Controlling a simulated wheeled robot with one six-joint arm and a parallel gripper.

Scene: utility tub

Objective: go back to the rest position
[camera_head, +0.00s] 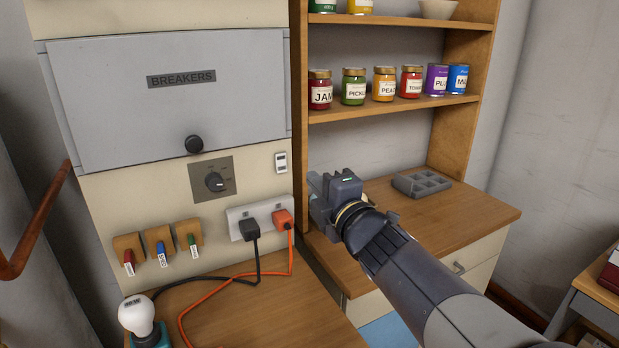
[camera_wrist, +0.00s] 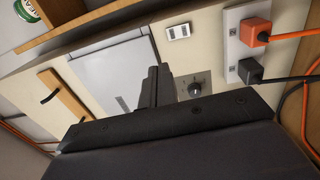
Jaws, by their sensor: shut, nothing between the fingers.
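My gripper (camera_head: 318,187) is raised in front of the shelf unit, above the right-hand wooden counter and to the right of the power outlet. In the wrist view its dark fingers (camera_wrist: 157,88) are together, with nothing between them. The fingers appear in front of the breaker panel area, apart from the dial and outlet. The fingertips are small and partly hidden by the gripper body in the head view.
A closed grey breaker cover (camera_head: 180,110) and a dial (camera_head: 214,182) are at left. Black and orange plugs sit in the outlet (camera_head: 240,211), their cords crossing the left counter. Jars line the shelf (camera_head: 420,102). A grey tray (camera_head: 421,185) and a bulb (camera_head: 136,315) stand on the counters.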

